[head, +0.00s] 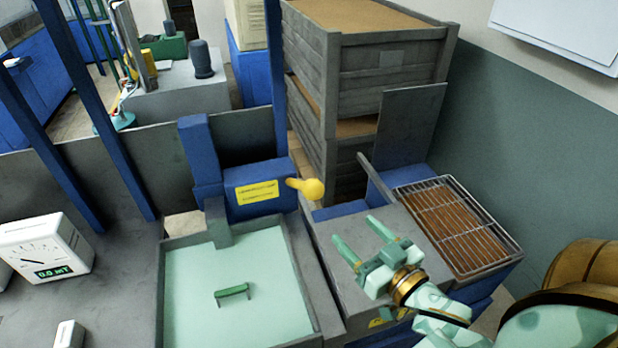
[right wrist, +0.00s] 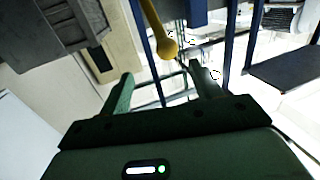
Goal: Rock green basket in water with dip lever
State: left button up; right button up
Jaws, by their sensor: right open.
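The dip lever (head: 306,187) is a yellow handle with a round knob, sticking out to the right from a blue housing (head: 258,190) with a yellow label. It also shows at the top of the right wrist view (right wrist: 158,38), beyond the fingers. The water tank (head: 170,290) is filled with pale green water. A green handle (head: 232,291), apparently of the basket, shows at the water surface; the rest of the basket is hidden. My right gripper (head: 359,254) is open and empty, to the right of the tank and below right of the lever, apart from it. My left gripper is not in view.
A wire rack (head: 460,225) over a brown surface stands right of the grey box under my right gripper. Stacked grey crates (head: 385,62) stand behind. A white meter (head: 45,248) reading 0.0 mT sits on the bench at left. Blue posts rise behind the tank.

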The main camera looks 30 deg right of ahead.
aim_at(308, 185)
jog(key=w, duration=0.5)
jog(key=w+a+p, duration=0.1)
jog(key=w, duration=1)
jog(key=shift+w+a+r, duration=0.15)
jog(key=shift+a+r, duration=0.1)
jog(key=shift+r, duration=0.1)
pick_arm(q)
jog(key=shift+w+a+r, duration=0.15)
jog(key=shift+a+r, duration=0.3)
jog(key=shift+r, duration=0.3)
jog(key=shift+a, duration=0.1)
